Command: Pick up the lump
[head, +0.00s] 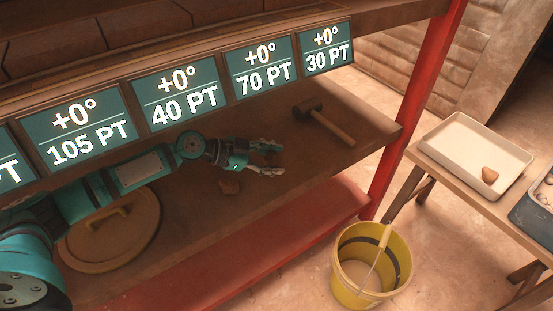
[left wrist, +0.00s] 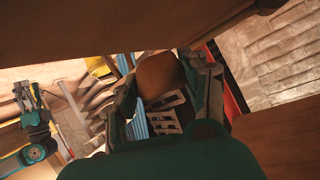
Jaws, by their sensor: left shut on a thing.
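My left gripper (head: 272,160) is over the shelf under the row of signs, its fingers closed around a brown lump. In the left wrist view the lump (left wrist: 158,75) sits between the two fingers of the left gripper (left wrist: 155,85). In the head view the held lump is small and dark, partly hidden by the fingers. A third lump (head: 490,175) lies in the white tray (head: 462,150). My right gripper (left wrist: 27,93) seems to show small at the left of the left wrist view.
A hammer (head: 330,125) lies behind the gripper on the shelf. A round lid with a handle (head: 108,240) lies at the left, near my arm. A red post (head: 415,110) stands at the shelf's right end. A yellow bucket (head: 352,290) stands on the floor in front.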

